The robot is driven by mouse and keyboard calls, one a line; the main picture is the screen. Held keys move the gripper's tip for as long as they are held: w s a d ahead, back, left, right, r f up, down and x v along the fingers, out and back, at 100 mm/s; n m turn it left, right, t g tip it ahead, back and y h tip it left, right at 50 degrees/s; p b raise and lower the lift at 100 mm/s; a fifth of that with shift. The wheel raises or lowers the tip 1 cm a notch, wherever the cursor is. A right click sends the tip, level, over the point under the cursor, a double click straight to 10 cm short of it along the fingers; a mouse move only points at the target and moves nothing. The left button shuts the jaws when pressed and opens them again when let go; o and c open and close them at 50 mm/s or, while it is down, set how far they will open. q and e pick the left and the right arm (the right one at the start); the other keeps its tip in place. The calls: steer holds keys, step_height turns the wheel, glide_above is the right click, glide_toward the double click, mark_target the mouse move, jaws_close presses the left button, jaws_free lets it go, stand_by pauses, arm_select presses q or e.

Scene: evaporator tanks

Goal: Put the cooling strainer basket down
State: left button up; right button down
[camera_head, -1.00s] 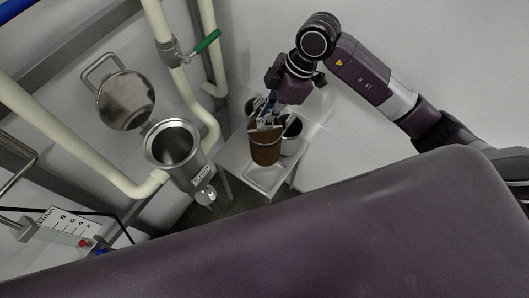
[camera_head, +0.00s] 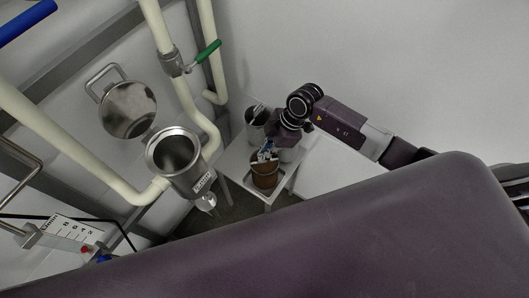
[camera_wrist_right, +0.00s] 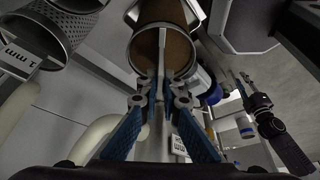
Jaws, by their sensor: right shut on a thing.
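The strainer basket (camera_head: 265,180) is a brown cylinder with a metal rim, upright over a shallow tray (camera_head: 283,187) on a small light table. I cannot tell whether its bottom touches the tray. My right gripper (camera_head: 268,153) is above the basket, its blue fingers at the top. In the right wrist view, the gripper (camera_wrist_right: 160,92) is shut on the basket's thin metal handle, with the basket (camera_wrist_right: 163,45) beyond the fingertips. My left gripper is not in view.
Metal containers (camera_head: 257,122) stand behind the basket on the small table. An open steel vessel (camera_head: 178,155) with a raised round lid (camera_head: 129,110) is to the left, among cream pipes (camera_head: 196,105). A perforated basket (camera_wrist_right: 55,27) shows in the wrist view.

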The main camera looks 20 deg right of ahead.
steer(key=c, duration=2.1)
jaws_free()
steer(key=b+v, duration=0.1)
steer(key=v, duration=1.1)
steer(key=shift+r, duration=0.1)
